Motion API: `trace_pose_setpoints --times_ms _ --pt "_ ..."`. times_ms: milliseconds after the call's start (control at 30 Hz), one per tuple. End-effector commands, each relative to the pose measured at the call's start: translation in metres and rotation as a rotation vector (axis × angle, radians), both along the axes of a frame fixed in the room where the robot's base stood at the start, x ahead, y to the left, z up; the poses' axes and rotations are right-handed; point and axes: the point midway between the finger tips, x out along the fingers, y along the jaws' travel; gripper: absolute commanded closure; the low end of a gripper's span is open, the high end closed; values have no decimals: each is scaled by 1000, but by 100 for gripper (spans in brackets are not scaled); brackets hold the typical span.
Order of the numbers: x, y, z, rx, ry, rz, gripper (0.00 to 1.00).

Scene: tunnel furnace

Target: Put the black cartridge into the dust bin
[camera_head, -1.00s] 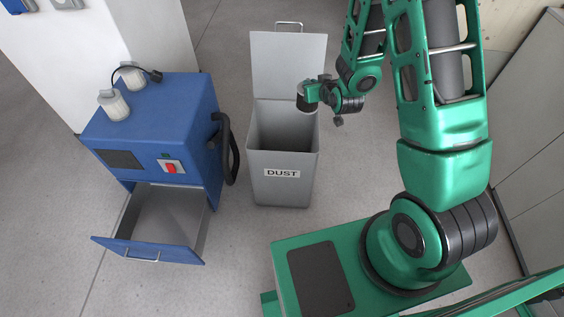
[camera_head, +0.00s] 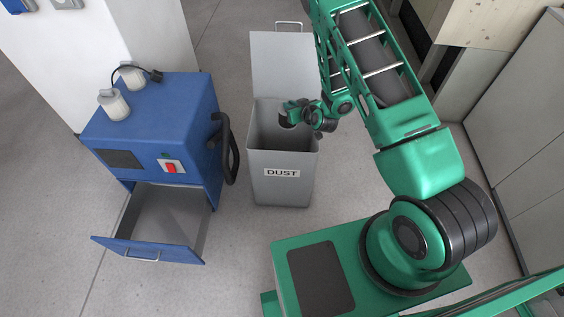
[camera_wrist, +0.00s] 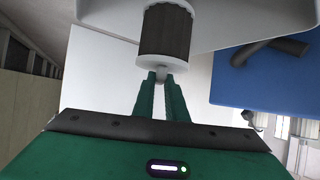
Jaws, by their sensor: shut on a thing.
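The black cartridge (camera_wrist: 166,32) is a dark cylinder with pale end caps, seen close up in the wrist view. My gripper (camera_wrist: 160,78) is shut on its near end. In the head view my gripper (camera_head: 291,112) is over the mouth of the grey dust bin (camera_head: 282,182), and the cartridge shows there only as a small dark shape, partly hidden. The bin is marked DUST, and its lid (camera_head: 281,70) stands open at the back. Whether the cartridge is below the bin's rim I cannot tell.
A blue machine (camera_head: 160,125) stands left of the bin, with its drawer (camera_head: 160,220) pulled out and a black hose (camera_head: 230,150) on its right side. Two white canisters (camera_head: 114,106) stand on top. Grey floor is clear around the bin's front.

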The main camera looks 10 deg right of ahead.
Motion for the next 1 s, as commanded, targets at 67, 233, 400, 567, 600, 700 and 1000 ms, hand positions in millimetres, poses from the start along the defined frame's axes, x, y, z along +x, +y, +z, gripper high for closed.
trace_pose_setpoints --times_ms 67,233,400,567,600,700,1000 --pt "0 0 -10 -1 1 0 100" --pt "0 0 -25 -1 1 -1 100" --pt "0 0 -32 0 -1 -1 100" --pt "0 -1 -33 0 -1 -1 100" --pt "0 -1 -33 1 -1 -1 100" --pt "0 -1 -33 1 -1 -1 100" --pt "0 -1 -33 0 0 -2 66"
